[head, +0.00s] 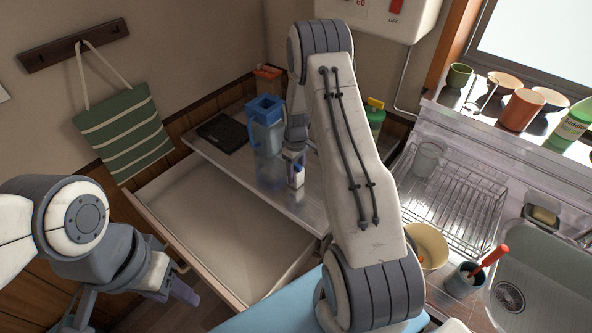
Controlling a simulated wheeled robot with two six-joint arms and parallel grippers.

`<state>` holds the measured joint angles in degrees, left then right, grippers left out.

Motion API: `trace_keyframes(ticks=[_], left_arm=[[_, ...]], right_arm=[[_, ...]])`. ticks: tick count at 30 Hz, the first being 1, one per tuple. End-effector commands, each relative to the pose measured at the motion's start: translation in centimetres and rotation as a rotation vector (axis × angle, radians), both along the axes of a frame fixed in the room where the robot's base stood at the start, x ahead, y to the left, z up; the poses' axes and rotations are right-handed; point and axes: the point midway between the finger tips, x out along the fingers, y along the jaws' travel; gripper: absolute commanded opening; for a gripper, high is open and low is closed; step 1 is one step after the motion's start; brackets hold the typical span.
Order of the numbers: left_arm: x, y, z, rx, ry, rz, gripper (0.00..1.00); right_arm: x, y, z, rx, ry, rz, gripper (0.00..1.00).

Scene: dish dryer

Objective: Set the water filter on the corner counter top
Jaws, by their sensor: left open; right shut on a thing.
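My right arm hides part of the counter's right side. My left gripper (130,302) is open and empty at the lower left, away from the counter.
A dark flat board (222,133) lies at the counter's left end. An open, empty drawer (205,215) sticks out below the counter. A green bottle (375,117) stands behind my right arm. A wire dish rack (457,200) and sink (545,285) are at right.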

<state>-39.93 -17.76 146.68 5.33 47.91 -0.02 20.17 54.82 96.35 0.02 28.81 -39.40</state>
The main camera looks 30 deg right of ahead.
Motion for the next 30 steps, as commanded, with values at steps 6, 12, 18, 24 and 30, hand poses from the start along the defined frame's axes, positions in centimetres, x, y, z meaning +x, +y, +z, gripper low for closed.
trace_keyframes(ticks=[6, 12, 18, 24, 30], left_arm=[[0.0, 0.0, -0.1, 0.000, 0.000, 0.000, 0.50], [0.0, 0.0, -0.3, 0.000, 0.000, 0.000, 0.50], [0.0, 0.0, -0.3, 0.000, 0.000, 0.000, 0.50], [0.0, 0.0, -0.1, 0.000, 0.000, 0.000, 0.50], [0.0, 0.0, -1.1, 0.000, 0.000, 0.000, 0.50]], right_arm=[[0.0, 0.0, -0.1, -0.001, -0.001, 0.000, 0.00], [0.0, 0.0, -0.3, 0.000, 0.000, 0.000, 0.83], [0.0, 0.0, -0.3, 0.000, 0.000, 0.000, 0.83], [0.0, 0.0, 0.3, -0.001, -0.001, 0.000, 0.83], [0.2, -0.1, 3.6, -0.002, -0.006, 0.000, 0.83]])
